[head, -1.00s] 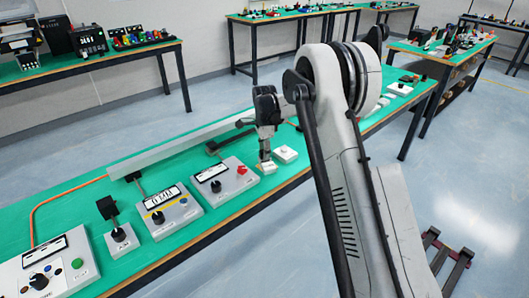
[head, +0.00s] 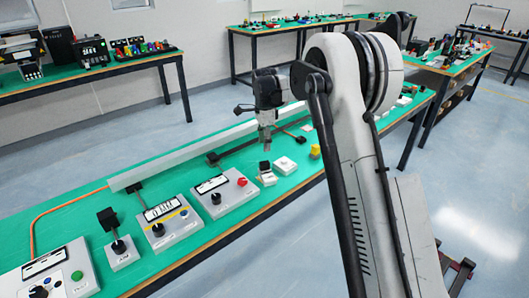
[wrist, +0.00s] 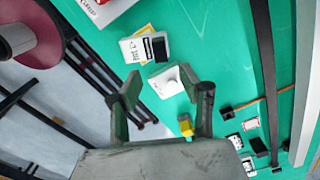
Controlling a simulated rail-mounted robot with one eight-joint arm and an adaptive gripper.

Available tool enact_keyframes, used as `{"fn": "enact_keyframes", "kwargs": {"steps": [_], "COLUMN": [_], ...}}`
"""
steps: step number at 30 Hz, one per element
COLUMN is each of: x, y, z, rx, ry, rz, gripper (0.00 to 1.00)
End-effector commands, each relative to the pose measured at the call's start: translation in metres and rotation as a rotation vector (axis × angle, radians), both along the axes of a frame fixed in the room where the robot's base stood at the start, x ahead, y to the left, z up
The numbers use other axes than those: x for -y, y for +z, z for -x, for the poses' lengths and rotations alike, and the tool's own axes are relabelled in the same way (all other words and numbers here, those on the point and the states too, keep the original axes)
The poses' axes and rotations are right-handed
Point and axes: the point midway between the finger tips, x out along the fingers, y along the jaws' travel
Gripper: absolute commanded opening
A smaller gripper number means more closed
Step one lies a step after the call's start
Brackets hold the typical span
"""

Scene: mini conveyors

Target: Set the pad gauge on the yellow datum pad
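Yellow of the datum pad (wrist: 148,30) shows at the block's edges; most of the pad is covered. I cannot tell how exactly the block is centred.
A yellow cylinder (head: 315,152) is farther right. A control box with a red knob (head: 224,194) stands to the left. A long grey rail (head: 190,152) runs along the back.

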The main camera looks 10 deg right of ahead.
Motion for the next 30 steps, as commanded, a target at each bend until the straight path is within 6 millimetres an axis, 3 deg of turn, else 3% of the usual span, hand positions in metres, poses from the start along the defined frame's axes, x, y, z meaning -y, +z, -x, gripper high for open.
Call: {"fn": "enact_keyframes", "kwargs": {"steps": [7,11,21,30], "x": [0.0,0.0,0.002,0.003], "y": [0.022,0.039,0.119,0.169], "z": [0.001,0.012,0.084,0.165], "rx": [0.002,0.019,0.131,0.232], "ry": [0.004,0.045,0.313,0.564], "rz": [0.0,0.0,0.02,0.066], "gripper": [0.39,0.39,0.39,0.39]}}
